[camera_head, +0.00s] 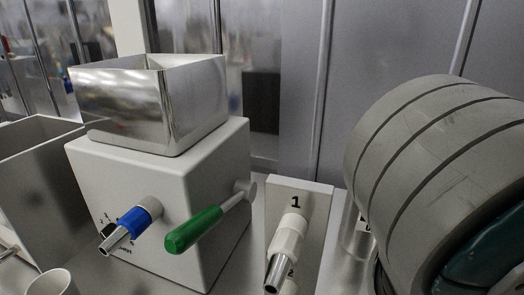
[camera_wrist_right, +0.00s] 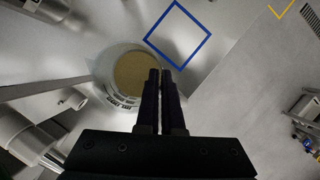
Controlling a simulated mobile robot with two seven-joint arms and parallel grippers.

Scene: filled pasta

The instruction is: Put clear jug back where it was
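The clear jug (camera_wrist_right: 120,92) shows from above in the right wrist view as a round vessel with dark markings around its side and tan contents. My right gripper (camera_wrist_right: 161,75) has its two black fingers close together over the jug's right edge, with a thin gap between them. It looks shut on the jug's wall or handle; the exact contact is hidden behind the fingers. A blue diamond outline (camera_wrist_right: 178,62) is marked on the surface just beyond the jug, and it looks empty. I cannot make out the jug in the head view. My left gripper is not in view.
A white machine (camera_head: 150,195) with a metal hopper (camera_head: 150,105), blue nozzle (camera_head: 133,222) and green handle (camera_head: 195,230) stands at left. Beside it is a white panel (camera_head: 315,205) marked 1. A grey bin (camera_head: 35,160) stands far left. A yellow mark (camera_wrist_right: 283,10) lies top right.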

